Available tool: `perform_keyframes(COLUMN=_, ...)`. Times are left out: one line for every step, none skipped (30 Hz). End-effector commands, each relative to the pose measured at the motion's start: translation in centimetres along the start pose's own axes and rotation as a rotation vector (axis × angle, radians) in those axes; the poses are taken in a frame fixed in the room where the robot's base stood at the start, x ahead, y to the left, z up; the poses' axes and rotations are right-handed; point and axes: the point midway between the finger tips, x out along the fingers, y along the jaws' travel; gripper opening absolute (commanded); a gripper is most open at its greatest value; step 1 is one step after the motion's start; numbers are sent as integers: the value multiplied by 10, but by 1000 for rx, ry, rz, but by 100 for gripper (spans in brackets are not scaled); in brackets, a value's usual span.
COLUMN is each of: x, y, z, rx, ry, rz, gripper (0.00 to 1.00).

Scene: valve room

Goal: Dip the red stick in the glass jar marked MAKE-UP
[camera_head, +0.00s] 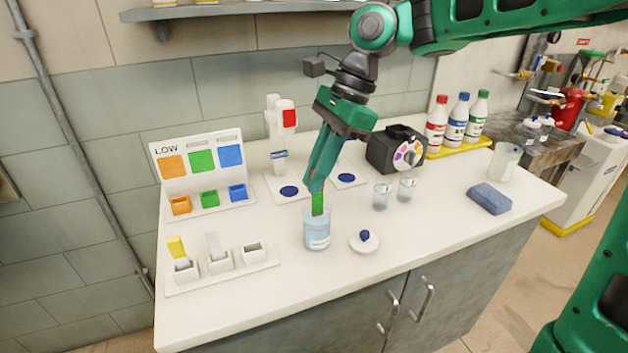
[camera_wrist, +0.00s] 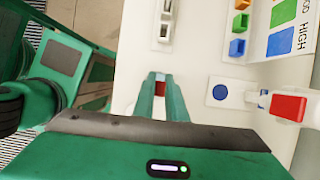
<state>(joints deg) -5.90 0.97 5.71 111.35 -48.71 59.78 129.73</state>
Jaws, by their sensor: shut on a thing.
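My gripper (camera_head: 316,188) is shut on a stick and points down over the glass jar (camera_head: 317,238). In the wrist view the stick (camera_wrist: 160,89) shows red between my fingertips (camera_wrist: 161,80). The jar stands upright on the counter, holds pale blue liquid, and has a white label too small to read. I cannot tell whether the stick's lower end touches the liquid. The jar is hidden in the wrist view.
A white lid with a blue knob (camera_head: 364,241) lies right of the jar. Two small glasses (camera_head: 382,195) stand behind it. A colour panel (camera_head: 203,165) and a white rack of small bins (camera_head: 222,265) are at left. A blue sponge (camera_head: 489,198) lies right. The counter's front middle is clear.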

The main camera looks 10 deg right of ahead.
Motion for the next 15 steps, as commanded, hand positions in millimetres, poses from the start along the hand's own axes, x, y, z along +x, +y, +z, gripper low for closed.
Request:
perform_keyframes(x=-3, y=0, z=1, rx=0, ry=1, rz=-1, gripper=0)
perform_keyframes(x=-5, y=0, z=1, rx=0, ry=1, rz=-1, gripper=0)
perform_keyframes(x=-7, y=0, z=2, rx=0, ry=1, rz=-2, gripper=0)
perform_keyframes(x=-9, y=0, z=3, rx=-1, ry=0, rz=-2, gripper=0)
perform_keyframes(x=-10, y=-1, z=4, rx=0, ry=0, rz=-2, gripper=0)
perform_keyframes(x=-12, y=-1, z=5, rx=0, ry=0, rz=-2, gripper=0)
perform_keyframes(x=-14, y=-1, z=6, rx=0, ry=0, rz=-2, gripper=0)
perform_keyframes(x=-16, y=0, z=6, rx=0, ry=-1, rz=-1, gripper=0)
perform_keyframes(x=-18, y=0, z=7, rx=1, ry=0, rz=-1, gripper=0)
perform_keyframes(x=-20, y=-1, z=8, rx=0, ry=0, rz=-1, gripper=0)
perform_keyframes(x=-21, y=-1, z=8, rx=0, ry=0, rz=-1, gripper=0)
perform_keyframes(x=-23, y=0, z=10, rx=0, ry=0, rz=-1, gripper=0)
perform_keyframes(x=-25, y=0, z=10, rx=0, ry=0, rz=-1, gripper=0)
perform_keyframes(x=-26, y=0, z=11, rx=0, ry=0, rz=-1, gripper=0)
perform_keyframes(x=-29, y=0, z=12, rx=-1, ry=0, rz=-1, gripper=0)
